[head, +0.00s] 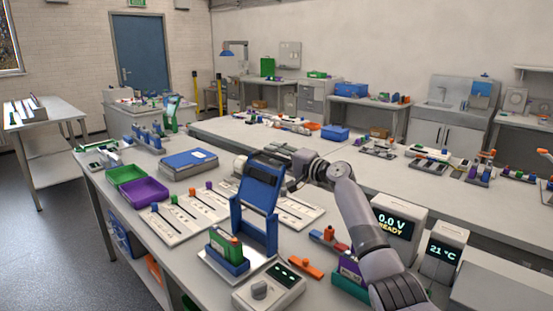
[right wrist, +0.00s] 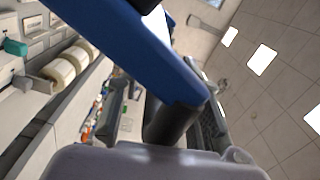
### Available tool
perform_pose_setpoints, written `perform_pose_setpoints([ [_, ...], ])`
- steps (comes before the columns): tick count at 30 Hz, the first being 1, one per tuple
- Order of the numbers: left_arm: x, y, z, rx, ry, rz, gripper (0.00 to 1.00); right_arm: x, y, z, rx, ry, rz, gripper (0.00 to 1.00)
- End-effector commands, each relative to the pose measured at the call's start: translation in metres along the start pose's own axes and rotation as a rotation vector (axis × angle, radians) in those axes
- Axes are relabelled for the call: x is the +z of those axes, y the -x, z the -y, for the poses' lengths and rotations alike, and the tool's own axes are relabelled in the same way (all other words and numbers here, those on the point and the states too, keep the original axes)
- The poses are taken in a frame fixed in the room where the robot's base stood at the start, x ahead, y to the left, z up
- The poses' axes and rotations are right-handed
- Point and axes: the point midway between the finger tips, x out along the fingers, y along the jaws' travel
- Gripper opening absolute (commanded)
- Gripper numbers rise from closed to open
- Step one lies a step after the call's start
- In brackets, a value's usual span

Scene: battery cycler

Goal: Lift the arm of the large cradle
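The large blue cradle (head: 255,226) stands on the front bench in the head view. Its blue arm (head: 261,170), with a dark panel, is raised and tilted at the top of the uprights. My right gripper (head: 291,178) is beside the arm's right edge, partly hidden behind it. In the right wrist view the blue arm (right wrist: 120,35) crosses close in front of my right gripper (right wrist: 160,112). A dark round bar (right wrist: 172,126) at its end lies between the spread fingers, with a gap on the left. Firm contact cannot be told. My left gripper is not in view.
A smaller blue holder with green and orange cells (head: 229,254) stands on a plate in front of the cradle. A dial box (head: 268,290) is near the front edge. Slotted white trays (head: 180,220) lie left; the meter (head: 392,222) stands right of my arm.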

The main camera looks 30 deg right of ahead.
Motion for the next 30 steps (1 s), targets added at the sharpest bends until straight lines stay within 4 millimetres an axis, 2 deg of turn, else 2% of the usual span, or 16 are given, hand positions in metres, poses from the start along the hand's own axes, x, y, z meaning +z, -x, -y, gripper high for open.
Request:
perform_pose_setpoints([
  [9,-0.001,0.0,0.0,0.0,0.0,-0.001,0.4,-0.01,0.001,0.063,-0.008,0.004,-0.004,0.33],
  [15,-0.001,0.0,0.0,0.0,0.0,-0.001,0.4,-0.013,0.0,0.088,-0.005,0.002,-0.003,0.33],
  [30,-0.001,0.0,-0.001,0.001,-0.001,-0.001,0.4,-0.013,0.0,0.093,-0.001,0.001,-0.002,0.33],
])
